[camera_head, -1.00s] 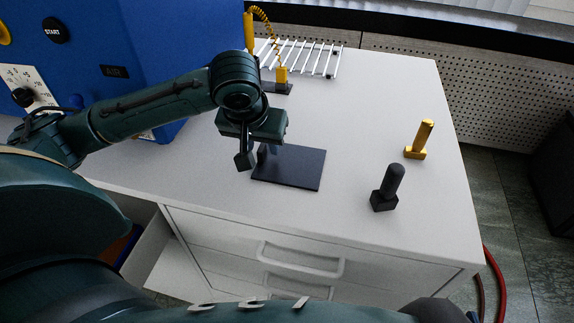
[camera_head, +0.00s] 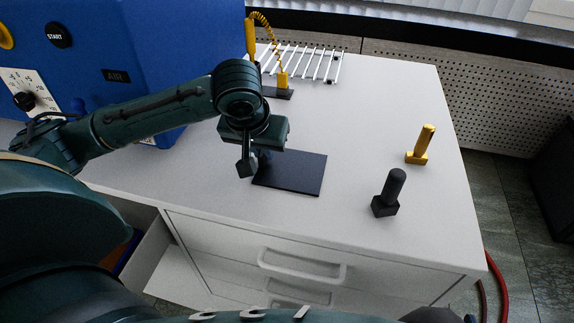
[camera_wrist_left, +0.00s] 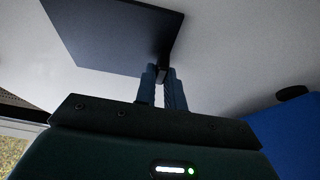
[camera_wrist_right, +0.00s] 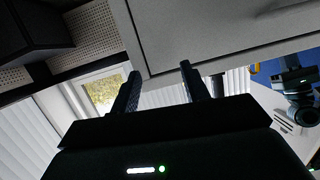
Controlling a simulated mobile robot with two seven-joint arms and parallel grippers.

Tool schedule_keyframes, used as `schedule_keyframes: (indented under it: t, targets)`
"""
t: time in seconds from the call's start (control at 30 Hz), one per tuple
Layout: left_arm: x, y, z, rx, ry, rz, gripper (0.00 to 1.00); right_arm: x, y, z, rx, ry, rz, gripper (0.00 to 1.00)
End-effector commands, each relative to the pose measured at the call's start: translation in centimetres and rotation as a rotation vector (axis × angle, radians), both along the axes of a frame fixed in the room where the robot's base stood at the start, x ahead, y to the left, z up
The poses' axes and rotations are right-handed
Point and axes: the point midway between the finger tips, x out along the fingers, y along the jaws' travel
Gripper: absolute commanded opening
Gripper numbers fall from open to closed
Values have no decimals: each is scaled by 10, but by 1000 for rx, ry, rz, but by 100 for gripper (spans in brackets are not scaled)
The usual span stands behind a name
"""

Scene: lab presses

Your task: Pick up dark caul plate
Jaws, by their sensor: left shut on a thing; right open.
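The dark caul plate (camera_head: 298,174) is a thin, flat, dark square at the middle of the white cabinet top in the head view. My left gripper (camera_head: 254,165) is at the plate's left edge. In the left wrist view its two fingers (camera_wrist_left: 163,76) are shut on the edge of the plate (camera_wrist_left: 115,32). Whether the plate touches the top or is slightly raised, I cannot tell. My right gripper (camera_wrist_right: 160,82) is open and empty in the right wrist view, below the cabinet front.
A black block with a post (camera_head: 387,194) and a yellow one (camera_head: 421,145) stand right of the plate. A white rack (camera_head: 305,62) and a yellow coiled cable (camera_head: 268,28) are at the back. The blue press (camera_head: 170,50) stands at left. The top between plate and posts is clear.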

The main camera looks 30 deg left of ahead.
Motion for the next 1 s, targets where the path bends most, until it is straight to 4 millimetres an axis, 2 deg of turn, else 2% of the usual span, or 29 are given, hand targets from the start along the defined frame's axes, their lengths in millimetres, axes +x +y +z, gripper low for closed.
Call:
schedule_keyframes:
  t: [0.17,0.27,0.53,0.6,0.7,0.87,1.0]
  targets:
    - [0,0,3,-1,-2,1,0,0,0,1,0,1,-1,46]
    - [1,0,13,-1,-4,0,0,0,-1,6,6,-1,-4,46]
    - [1,0,67,-2,-6,1,0,-2,-7,28,39,-9,-29,46]
    - [1,0,79,-2,-6,1,0,-3,-6,27,42,7,-31,46]
    - [1,-1,92,-3,-4,-2,0,0,-1,13,40,45,-23,46]
    - [3,-15,88,-2,1,-46,0,1,0,12,41,51,-18,46]
    - [5,-39,68,-1,3,-125,0,1,1,12,40,52,-16,46]
